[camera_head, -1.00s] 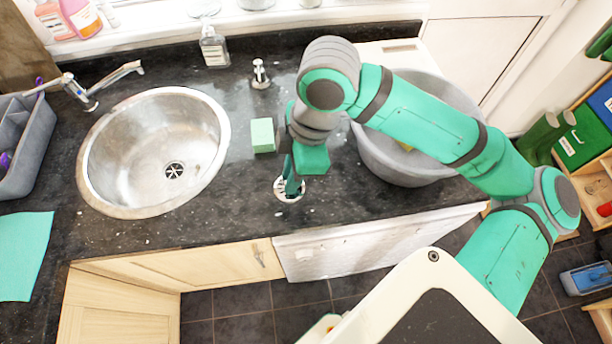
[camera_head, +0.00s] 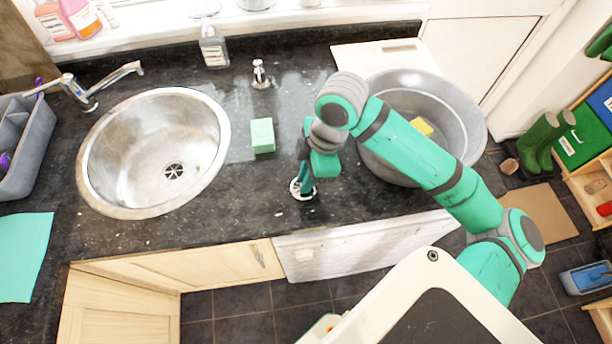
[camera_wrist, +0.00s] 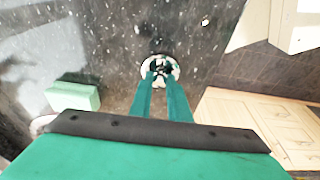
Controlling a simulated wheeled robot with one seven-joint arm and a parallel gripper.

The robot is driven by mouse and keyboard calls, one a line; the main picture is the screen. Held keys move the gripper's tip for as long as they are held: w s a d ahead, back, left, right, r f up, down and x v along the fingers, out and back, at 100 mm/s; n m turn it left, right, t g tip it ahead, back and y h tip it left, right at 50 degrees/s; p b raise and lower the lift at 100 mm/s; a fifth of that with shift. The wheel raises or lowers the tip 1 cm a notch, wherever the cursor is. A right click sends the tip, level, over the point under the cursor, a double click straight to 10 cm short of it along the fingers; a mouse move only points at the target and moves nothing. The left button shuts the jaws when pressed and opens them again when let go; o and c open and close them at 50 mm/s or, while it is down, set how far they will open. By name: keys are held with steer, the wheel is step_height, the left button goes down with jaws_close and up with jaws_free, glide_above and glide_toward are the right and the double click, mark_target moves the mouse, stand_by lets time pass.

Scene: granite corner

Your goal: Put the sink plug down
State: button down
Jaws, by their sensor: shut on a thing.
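The sink plug (camera_head: 297,194) is a small round white and dark disc at the tips of my gripper (camera_head: 304,184). It is over the dark worktop, near the front edge, right of the sink. In the wrist view the plug (camera_wrist: 158,66) shows between and just past the two green fingers of my gripper (camera_wrist: 160,80). The fingers are shut on it. I cannot tell whether its underside touches the worktop.
The steel sink (camera_head: 150,150) is on the left. A green sponge (camera_head: 263,135) lies left of my gripper. A grey basin (camera_head: 455,105) stands at right. The dark worktop (camera_head: 240,205) is clear between the sink and the plug.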

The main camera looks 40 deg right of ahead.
mark_target(317, 187)
steer(key=c, duration=1.7)
jaws_free()
steer(key=shift+f, duration=0.1)
steer(key=shift+o, duration=0.2)
steer(key=v, duration=1.2)
steer(key=shift+w, duration=0.1)
